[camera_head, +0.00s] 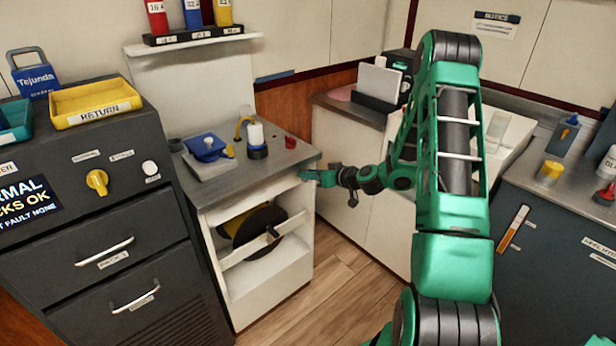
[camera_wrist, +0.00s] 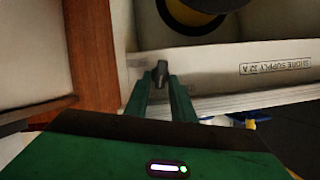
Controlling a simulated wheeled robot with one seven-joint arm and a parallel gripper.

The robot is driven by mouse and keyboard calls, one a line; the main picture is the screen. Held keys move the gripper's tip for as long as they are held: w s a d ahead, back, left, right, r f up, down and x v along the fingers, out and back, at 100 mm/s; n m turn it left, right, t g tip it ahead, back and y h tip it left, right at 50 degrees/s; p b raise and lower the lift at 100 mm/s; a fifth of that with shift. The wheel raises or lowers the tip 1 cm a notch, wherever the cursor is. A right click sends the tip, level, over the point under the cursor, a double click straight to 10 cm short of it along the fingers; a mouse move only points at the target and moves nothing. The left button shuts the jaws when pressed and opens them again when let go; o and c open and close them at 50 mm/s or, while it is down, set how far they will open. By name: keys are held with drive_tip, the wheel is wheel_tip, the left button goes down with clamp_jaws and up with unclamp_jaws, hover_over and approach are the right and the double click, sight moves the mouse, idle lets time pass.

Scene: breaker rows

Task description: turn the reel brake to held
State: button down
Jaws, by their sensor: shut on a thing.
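The white reel cabinet (camera_head: 262,282) holds a dark reel with yellow (camera_head: 262,228) behind a pale cross bar. The reel also shows at the top of the wrist view (camera_wrist: 190,14). My gripper (camera_head: 312,175) is at the cabinet's upper right front corner, just under the worktop. In the wrist view my gripper (camera_wrist: 161,85) is shut on a small dark grip (camera_wrist: 160,72) between its fingertips. This looks like the reel brake's handle. Its base and any position marks are hidden or too small to read.
A label, "SHORE SUPPLY 32 A" (camera_wrist: 275,66), is on the cabinet front. A dark drawer unit (camera_head: 90,240) stands left. Wooden floor (camera_head: 340,300) is clear in front.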

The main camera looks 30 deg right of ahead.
drive_tip(key=shift+w+d+f+m+t+y, duration=0.1)
drive_tip(key=shift+d+f+m+t+y, duration=0.2)
drive_tip(key=shift+m+y, duration=1.2)
drive_tip(key=shift+w+d+f+m+t+y, duration=0.1)
drive_tip(key=shift+d+f+m+t+y, duration=0.3)
drive_tip(key=shift+m, duration=1.95)
drive_tip(key=shift+w+d+f+m+t+y, duration=0.1)
drive_tip(key=shift+d+f+m+t+y, duration=0.1)
drive_tip(key=shift+m+y, duration=1.35)
drive_tip(key=shift+s+a+m+h, duration=0.1)
drive_tip(key=shift+m+h, duration=0.35)
drive_tip(key=shift+m, duration=0.05)
drive_tip(key=shift+a, duration=0.1)
drive_tip(key=c, duration=1.8)
unclamp_jaws()
drive_tip(key=shift+a, duration=0.1)
drive_tip(key=shift+o, duration=0.2)
drive_tip(key=v, duration=1)
drive_tip(key=shift+s+d, duration=0.2)
drive_tip(key=shift+d, duration=0.1)
